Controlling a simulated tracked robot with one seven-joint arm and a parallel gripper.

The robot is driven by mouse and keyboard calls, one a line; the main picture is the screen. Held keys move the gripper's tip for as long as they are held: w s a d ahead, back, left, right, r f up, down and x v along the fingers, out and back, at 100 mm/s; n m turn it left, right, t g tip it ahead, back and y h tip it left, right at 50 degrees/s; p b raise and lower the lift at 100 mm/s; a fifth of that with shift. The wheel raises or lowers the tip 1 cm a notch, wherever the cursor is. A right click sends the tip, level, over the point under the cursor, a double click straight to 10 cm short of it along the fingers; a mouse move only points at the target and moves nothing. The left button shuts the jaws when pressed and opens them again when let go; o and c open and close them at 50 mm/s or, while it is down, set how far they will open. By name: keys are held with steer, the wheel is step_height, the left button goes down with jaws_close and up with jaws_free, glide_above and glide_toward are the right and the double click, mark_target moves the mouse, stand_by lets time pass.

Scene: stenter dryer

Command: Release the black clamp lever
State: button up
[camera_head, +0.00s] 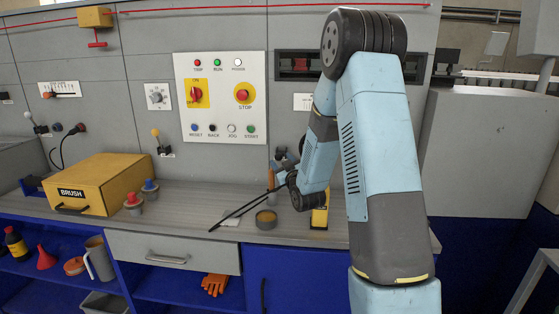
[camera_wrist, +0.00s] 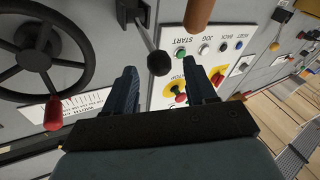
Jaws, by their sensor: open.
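The black clamp lever (camera_wrist: 146,34) shows in the wrist view as a thin metal rod ending in a black ball knob (camera_wrist: 158,63). It slants from a grey bracket at the top edge down to the middle. My gripper (camera_wrist: 164,78) is open, with one dark finger on each side of the knob in the picture. The knob appears in line with the gap, near the fingertips. I cannot tell its exact depth or whether anything touches. No grip is closed on it. In the head view my arm hides the lever.
In the wrist view, a black handwheel (camera_wrist: 36,60) with a red handle is at left, and a brown handle (camera_wrist: 200,14) is close at upper right. In the head view, a yellow BRUSH box (camera_head: 98,183) and a small round tin (camera_head: 266,220) stand on the grey counter (camera_head: 185,212).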

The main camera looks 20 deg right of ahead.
steer(key=s+f, duration=0.1)
steer(key=s, duration=0.8)
steer(key=shift+s+d+f, duration=0.15)
steer(key=shift+s+d, duration=0.05)
steer(key=shift+s, duration=0.2)
steer(key=shift+c, duration=0.4)
